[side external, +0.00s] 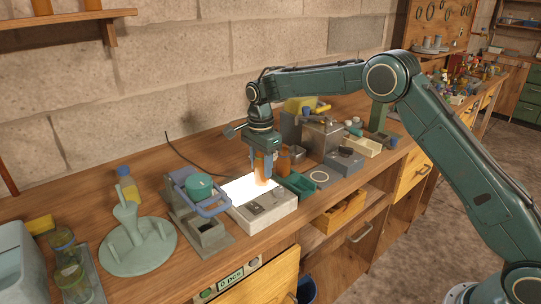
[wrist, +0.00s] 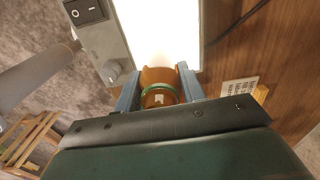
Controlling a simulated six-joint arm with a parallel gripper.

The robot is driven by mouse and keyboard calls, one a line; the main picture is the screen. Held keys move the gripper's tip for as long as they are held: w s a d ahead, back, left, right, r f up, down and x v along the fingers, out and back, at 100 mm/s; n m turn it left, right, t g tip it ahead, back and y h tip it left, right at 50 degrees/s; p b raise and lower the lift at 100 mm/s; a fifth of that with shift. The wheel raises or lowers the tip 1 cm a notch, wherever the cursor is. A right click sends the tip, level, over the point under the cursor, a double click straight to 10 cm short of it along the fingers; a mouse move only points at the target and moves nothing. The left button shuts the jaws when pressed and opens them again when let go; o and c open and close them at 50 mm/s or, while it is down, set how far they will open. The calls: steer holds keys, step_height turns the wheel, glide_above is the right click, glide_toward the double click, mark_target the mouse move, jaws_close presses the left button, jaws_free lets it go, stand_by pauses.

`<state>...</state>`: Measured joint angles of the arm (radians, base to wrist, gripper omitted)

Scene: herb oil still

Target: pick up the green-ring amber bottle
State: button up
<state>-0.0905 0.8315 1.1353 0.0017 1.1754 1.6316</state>
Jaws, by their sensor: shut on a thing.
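The green-ring amber bottle (wrist: 158,92) is between the two blue fingers of my gripper (wrist: 160,88) in the wrist view, its green ring facing the camera. In the side external view my gripper (side external: 262,166) points down over a lit white panel, shut on the amber bottle (side external: 262,181). The bottle's lower end is washed out by the glow, so I cannot tell whether it touches the panel.
The light box (side external: 268,213) has a switch and a knob. A green tray (side external: 297,184) and other amber bottles (side external: 284,160) stand close right of my gripper. A clamp-like fixture with a teal knob (side external: 199,186) stands left. A shelf (side external: 80,17) hangs on the wall.

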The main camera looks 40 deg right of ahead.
steer(key=shift+r, duration=0.3)
steer(key=shift+r, duration=4.6)
steer(key=shift+r, duration=0.15)
step_height(320, 180, up, 6)
glide_above(292, 182)
steer(key=s+d, duration=0.1)
steer(key=s, duration=0.2)
step_height(292, 182, down, 16)
steer(key=shift+w+r, duration=0.2)
steer(key=shift+w, duration=0.05)
steer(key=shift+f, duration=2.1)
steer(key=shift+f, duration=0.15)
